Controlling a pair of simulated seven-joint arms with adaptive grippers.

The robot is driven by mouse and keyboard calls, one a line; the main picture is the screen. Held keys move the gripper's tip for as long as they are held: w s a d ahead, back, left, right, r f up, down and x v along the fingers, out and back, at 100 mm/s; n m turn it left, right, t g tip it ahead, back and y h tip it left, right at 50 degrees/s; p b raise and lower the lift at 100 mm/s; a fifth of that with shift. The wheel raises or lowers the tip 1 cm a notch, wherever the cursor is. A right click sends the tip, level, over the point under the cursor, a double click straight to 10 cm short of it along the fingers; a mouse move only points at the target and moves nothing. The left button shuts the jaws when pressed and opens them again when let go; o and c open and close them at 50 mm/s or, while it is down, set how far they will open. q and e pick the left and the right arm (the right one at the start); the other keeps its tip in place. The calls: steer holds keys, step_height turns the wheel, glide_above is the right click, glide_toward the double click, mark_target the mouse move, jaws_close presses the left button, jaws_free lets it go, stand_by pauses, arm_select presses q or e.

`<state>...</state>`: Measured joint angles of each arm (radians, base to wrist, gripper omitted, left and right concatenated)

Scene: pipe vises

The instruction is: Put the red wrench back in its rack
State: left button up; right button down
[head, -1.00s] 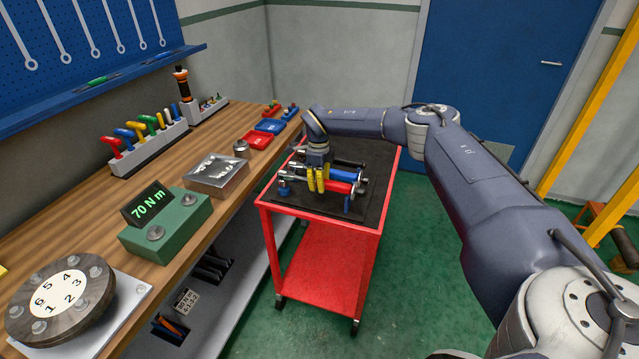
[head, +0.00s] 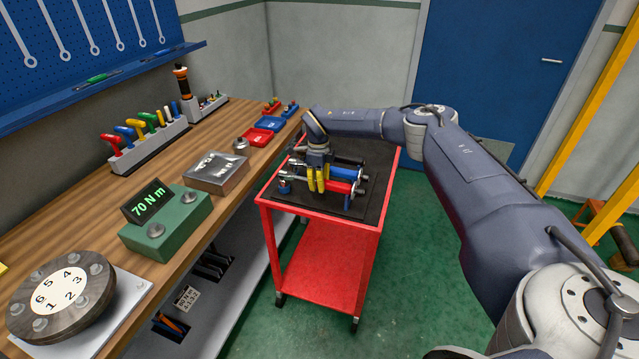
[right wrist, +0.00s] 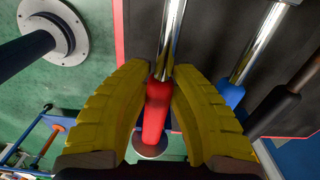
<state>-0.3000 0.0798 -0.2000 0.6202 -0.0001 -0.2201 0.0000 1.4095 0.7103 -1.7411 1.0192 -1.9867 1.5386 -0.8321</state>
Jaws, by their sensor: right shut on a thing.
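The red wrench has a chrome shaft and a red handle (head: 341,187); it lies level across the top of the red cart, near its front edge. My right gripper (head: 316,184) is above the cart with its yellow fingers closed around the handle. In the right wrist view the red handle (right wrist: 156,112) sits between the fingers, with the chrome shaft (right wrist: 172,40) running ahead. A blue support of the rack (head: 284,187) shows under the wrench's left end. I cannot tell whether the wrench rests on the rack or hangs just above it. My left gripper is not in view.
A blue-handled wrench (head: 344,173) and a black-handled one (head: 348,161) lie close behind the red one. The wooden bench (head: 150,172) runs along the left, with a green torque display box (head: 166,222). Green floor is open right of the cart.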

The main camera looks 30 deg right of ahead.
steer(key=shift+f, duration=0.45)
stand_by(1.1)
steer(key=c, duration=1.2)
jaws_free()
steer(key=shift+o, duration=0.2)
step_height(320, 180, up, 12)
steer(key=shift+w+a, duration=0.1)
